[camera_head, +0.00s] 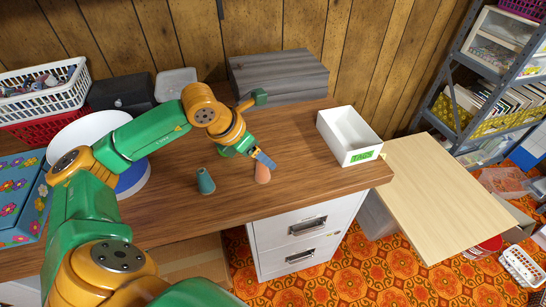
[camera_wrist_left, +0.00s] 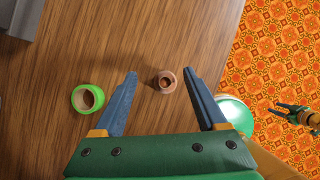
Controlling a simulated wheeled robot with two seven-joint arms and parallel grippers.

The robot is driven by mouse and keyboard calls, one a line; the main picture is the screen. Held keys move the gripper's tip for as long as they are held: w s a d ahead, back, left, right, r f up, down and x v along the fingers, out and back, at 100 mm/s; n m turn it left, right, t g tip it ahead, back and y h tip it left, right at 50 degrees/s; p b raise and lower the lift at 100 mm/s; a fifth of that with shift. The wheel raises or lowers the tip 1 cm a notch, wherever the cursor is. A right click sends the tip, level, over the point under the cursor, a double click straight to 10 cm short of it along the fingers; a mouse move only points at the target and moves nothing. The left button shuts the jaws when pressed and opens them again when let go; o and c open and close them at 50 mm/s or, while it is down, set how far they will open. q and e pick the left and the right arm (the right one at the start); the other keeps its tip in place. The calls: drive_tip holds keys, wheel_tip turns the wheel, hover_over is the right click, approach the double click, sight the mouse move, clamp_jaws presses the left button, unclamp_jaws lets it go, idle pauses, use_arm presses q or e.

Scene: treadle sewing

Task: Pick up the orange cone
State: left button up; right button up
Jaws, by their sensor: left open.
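The orange cone (camera_head: 262,174) stands upright on the brown wooden desk in the head view, close to the desk's front edge. In the left wrist view the cone (camera_wrist_left: 166,82) is seen from above as a small ring with a hole. My left gripper (camera_head: 264,160) is over the cone, pointing down. In the left wrist view my left gripper (camera_wrist_left: 160,74) has its blue fingers wide apart, with the cone between the tips, nearer the right finger.
A teal-green cone (camera_head: 205,182) stands left of the orange one; it is a green ring (camera_wrist_left: 88,98) in the left wrist view. A white box (camera_head: 345,140) with a green label stands to the right. A grey box (camera_head: 278,75) stands behind. The desk between is clear.

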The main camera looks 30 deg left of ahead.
use_arm(q)
drive_tip(key=shift+d+f+p, duration=0.2)
drive_tip(key=shift+f+p, duration=0.05)
drive_tip(key=shift+f, duration=0.3)
drive_tip(key=shift+d+f+p, duration=0.2)
drive_tip(key=shift+f, duration=0.3)
drive_tip(key=x, duration=0.2)
drive_tip(key=shift+w+f, duration=0.2)
drive_tip(key=shift+f, duration=0.2)
drive_tip(key=shift+w+f, duration=0.15)
drive_tip(key=c, duration=0.6)
clamp_jaws()
use_arm(e)
drive_tip(key=shift+s+r, duration=0.55)
drive_tip(key=shift+s, duration=0.3)
